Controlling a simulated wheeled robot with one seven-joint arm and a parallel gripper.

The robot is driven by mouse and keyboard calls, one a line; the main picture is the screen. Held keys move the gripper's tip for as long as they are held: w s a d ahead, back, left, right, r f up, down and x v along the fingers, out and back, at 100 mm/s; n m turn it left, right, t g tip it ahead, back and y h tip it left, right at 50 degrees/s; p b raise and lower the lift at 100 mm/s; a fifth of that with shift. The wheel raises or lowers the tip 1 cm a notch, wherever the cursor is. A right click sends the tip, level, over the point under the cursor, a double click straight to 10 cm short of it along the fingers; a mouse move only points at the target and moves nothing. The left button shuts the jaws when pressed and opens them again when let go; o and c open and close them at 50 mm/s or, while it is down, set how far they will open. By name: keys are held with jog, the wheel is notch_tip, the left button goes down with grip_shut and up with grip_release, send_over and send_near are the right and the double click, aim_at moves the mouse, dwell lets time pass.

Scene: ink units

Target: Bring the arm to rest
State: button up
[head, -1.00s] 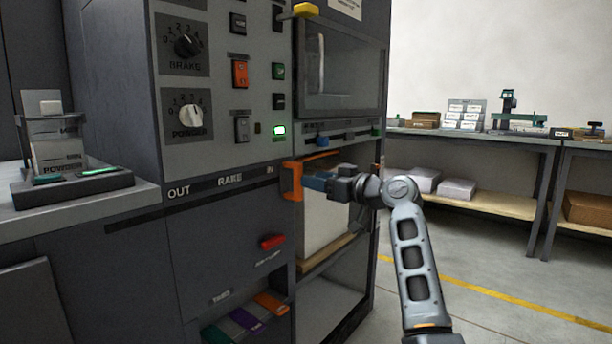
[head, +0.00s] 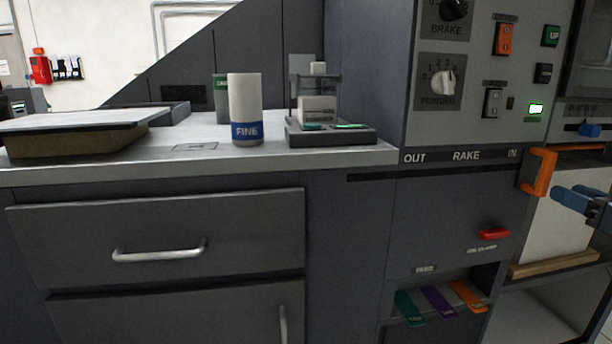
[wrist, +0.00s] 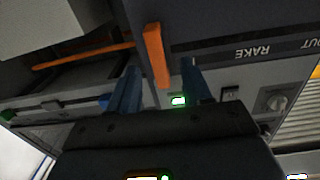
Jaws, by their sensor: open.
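My gripper (head: 584,199) is at the right edge of the head view, its blue fingers pointing left toward the orange handle (head: 538,172) of the rake. In the wrist view my gripper (wrist: 157,88) has its two blue fingers apart, with the orange handle (wrist: 157,56) showing between and beyond them. Nothing is held. I cannot tell whether a finger touches the handle. The rest of my arm is out of the head view.
The machine's control panel (head: 479,85) stands above the RAKE slot. A counter (head: 70,174) at left bears a FINE canister (head: 245,108), a powder stand (head: 331,135) and a flat tray (head: 78,133). Coloured tabs (head: 438,302) stick out low on the machine.

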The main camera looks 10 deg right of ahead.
jog(key=s+a+f+m+g+h, duration=0.15)
jog(key=s+a+f, duration=0.25)
jog(key=a+f, duration=0.5)
jog(key=s+a+f+m+g+h, duration=0.15)
jog(key=s+a+f, duration=0.35)
jog(key=f, duration=0.7)
jog(key=s+a+f, duration=0.3)
jog(key=s+a, duration=0.5)
jog(key=s, duration=0.1)
jog(key=s+a+f, duration=0.3)
jog(key=s+a, duration=0.5)
jog(key=s, duration=0.1)
jog(key=s+a+r+n+y, duration=0.2)
jog(key=s+a+r, duration=0.15)
jog(key=s, duration=0.45)
jog(key=s+a+r+n+y, duration=0.1)
jog(key=s+a+r+y, duration=0.2)
jog(key=s, duration=0.4)
notch_tip(320, 180, up, 27)
jog(key=h+p, duration=0.1)
jog(key=p, duration=2.4)
jog(key=shift+s+a+n, duration=0.2)
jog(key=shift+a+n, duration=0.05)
jog(key=shift+n, duration=0.05)
